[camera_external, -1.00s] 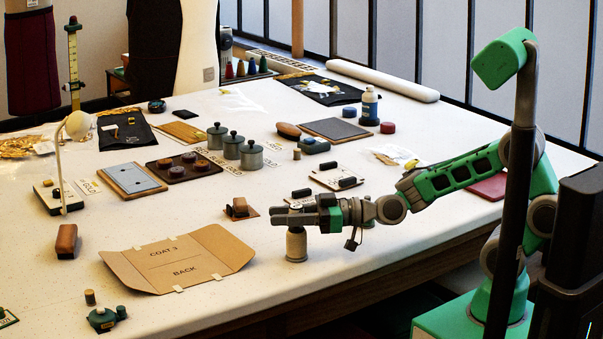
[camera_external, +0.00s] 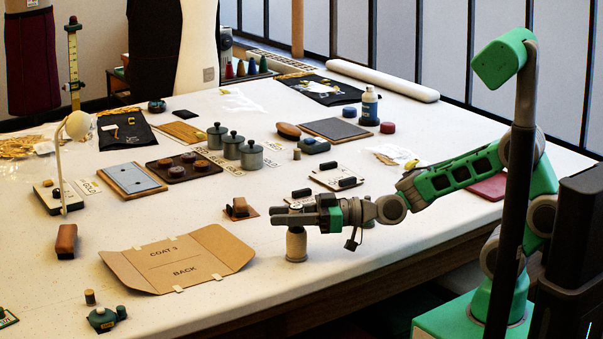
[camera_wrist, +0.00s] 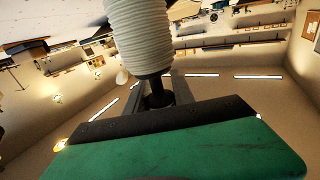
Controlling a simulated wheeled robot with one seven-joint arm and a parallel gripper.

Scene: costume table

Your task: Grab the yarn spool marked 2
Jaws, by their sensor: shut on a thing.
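A pale beige, ribbed yarn spool (camera_external: 296,246) stands upright at the near edge of the table, right of the cardboard folder. My gripper (camera_external: 296,212) comes in level from the right and is shut on the spool's narrow top. The wrist view also shows the spool (camera_wrist: 142,38), with its dark neck between the fingers of my gripper (camera_wrist: 158,95). No number is readable on the spool. In the external view its base seems to be at the table top; I cannot tell if it touches.
The open cardboard folder (camera_external: 178,260) marked "COAT 3 BACK" lies left of the spool. A small brown block on a pad (camera_external: 240,209) is behind it. Plates with black handles (camera_external: 337,177) lie farther back. Bare table (camera_external: 180,317) shows in front of the folder.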

